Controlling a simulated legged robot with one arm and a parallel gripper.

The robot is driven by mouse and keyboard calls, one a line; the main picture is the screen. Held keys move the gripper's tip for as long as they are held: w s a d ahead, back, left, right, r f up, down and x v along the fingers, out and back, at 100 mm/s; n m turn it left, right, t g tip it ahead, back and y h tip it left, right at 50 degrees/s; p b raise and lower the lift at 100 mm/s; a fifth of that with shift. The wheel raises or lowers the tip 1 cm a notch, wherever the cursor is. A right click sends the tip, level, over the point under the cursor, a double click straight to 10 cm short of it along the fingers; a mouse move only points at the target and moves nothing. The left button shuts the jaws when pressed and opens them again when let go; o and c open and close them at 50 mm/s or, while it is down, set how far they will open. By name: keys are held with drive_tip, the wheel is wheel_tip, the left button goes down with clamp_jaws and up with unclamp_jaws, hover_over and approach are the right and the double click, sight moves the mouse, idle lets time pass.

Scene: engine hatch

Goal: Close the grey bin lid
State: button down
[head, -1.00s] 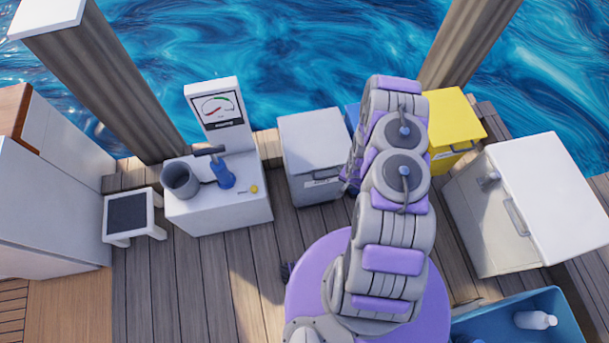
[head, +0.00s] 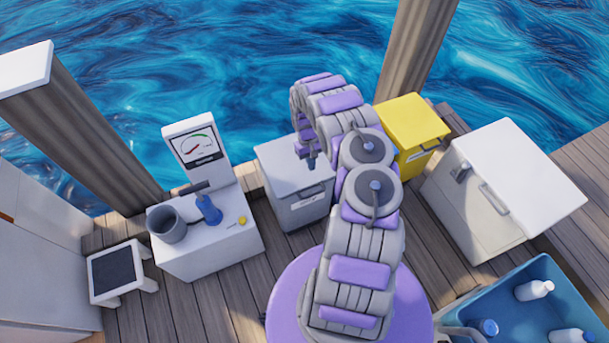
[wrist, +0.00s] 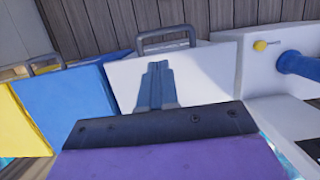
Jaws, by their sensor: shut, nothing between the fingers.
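The grey bin (head: 300,212) stands at the far deck edge, left of my arm in the head view. Its grey lid (head: 278,160) lies flat over the body, with no gap that I can see. In the wrist view the pale lid (wrist: 207,78) fills the middle, beside a looped handle (wrist: 166,39). My gripper (head: 311,163) hangs over the lid's right part, and its fingers (wrist: 156,68) are together and empty. I cannot tell whether the fingertips touch the lid. My arm hides some of the space right of the bin.
The blue bin (wrist: 72,100) and yellow bin (head: 412,122) stand to the right in the head view. A white gauge stand (head: 205,245) is on the left, near a small stool (head: 120,270). A white cabinet (head: 515,175) and blue crate (head: 480,305) with bottles are on the right.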

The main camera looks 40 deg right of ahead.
sight(314, 193)
drive_tip(key=b+x, duration=0.1)
drive_tip(key=x, duration=0.2)
drive_tip(key=a+x, duration=0.1)
drive_tip(key=x, duration=0.3)
drive_tip(key=b+x, duration=0.1)
drive_tip(key=x, duration=0.2)
drive_tip(key=shift+a+f+b, duration=0.3)
drive_tip(key=shift+a+f, duration=0.05)
drive_tip(key=shift+a, duration=0.05)
drive_tip(key=shift+t, duration=0.6)
drive_tip(key=f, duration=0.1)
drive_tip(key=s+d+f, duration=0.1)
drive_tip(key=f, duration=0.3)
drive_tip(key=shift+s+d, duration=0.15)
drive_tip(key=shift+s, duration=0.05)
drive_tip(key=shift+s+a+f+b, duration=0.1)
drive_tip(key=shift+s+a+b, duration=0.05)
drive_tip(key=shift+a+b, duration=0.2)
drive_tip(key=shift+r+p, duration=0.25)
drive_tip(key=shift+p, duration=0.05)
drive_tip(key=w+d+r+p, duration=0.1)
drive_tip(key=w+r+p, duration=0.2)
drive_tip(key=r, duration=1)
drive_tip(key=shift+w+d+r+p, duration=0.2)
drive_tip(key=shift+r+p, duration=0.2)
drive_tip(key=shift+p, duration=0.45)
